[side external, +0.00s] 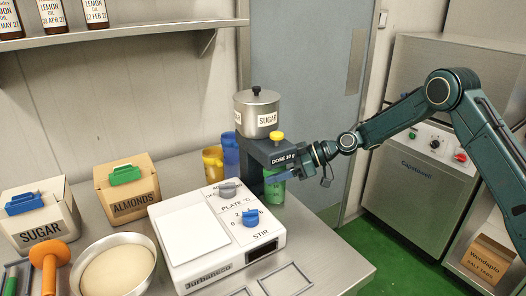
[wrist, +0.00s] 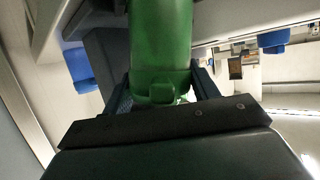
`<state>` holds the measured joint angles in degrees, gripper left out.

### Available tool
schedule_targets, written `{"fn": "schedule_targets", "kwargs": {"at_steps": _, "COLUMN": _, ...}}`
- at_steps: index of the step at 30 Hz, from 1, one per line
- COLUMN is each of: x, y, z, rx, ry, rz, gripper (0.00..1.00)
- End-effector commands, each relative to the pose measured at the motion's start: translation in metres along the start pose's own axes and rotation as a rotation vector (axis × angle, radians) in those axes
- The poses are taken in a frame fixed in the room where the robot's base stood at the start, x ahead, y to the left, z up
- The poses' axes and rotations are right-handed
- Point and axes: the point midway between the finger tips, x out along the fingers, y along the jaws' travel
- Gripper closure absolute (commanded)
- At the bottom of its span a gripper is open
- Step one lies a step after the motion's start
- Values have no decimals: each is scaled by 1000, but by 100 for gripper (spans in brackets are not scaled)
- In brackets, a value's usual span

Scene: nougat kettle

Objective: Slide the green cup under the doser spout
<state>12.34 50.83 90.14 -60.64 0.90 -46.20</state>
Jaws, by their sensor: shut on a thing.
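The green cup (side external: 275,191) stands at the base of the doser, below its dark arm marked "DOSE 10 g". My gripper (side external: 292,178) reaches in from the right and is shut on the cup. In the wrist view the green cup (wrist: 160,50) fills the space between the two fingers of my gripper (wrist: 162,88). The doser (side external: 257,115) has a steel hopper labelled SUGAR and a yellow knob. The spout itself is hidden, so I cannot tell whether the cup is exactly beneath it.
A white hotplate (side external: 215,243) with blue and grey knobs stands left of the cup. Sugar (side external: 40,216) and almond (side external: 128,190) boxes and a bowl (side external: 112,268) are at left.

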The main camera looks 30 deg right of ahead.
Motion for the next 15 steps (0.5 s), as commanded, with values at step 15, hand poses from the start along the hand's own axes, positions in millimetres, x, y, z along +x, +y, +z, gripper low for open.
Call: {"fn": "schedule_targets", "kwargs": {"at_steps": 15, "x": 14, "y": -18, "z": -15, "rx": -45, "ry": 17, "rz": -24, "gripper": 69}}
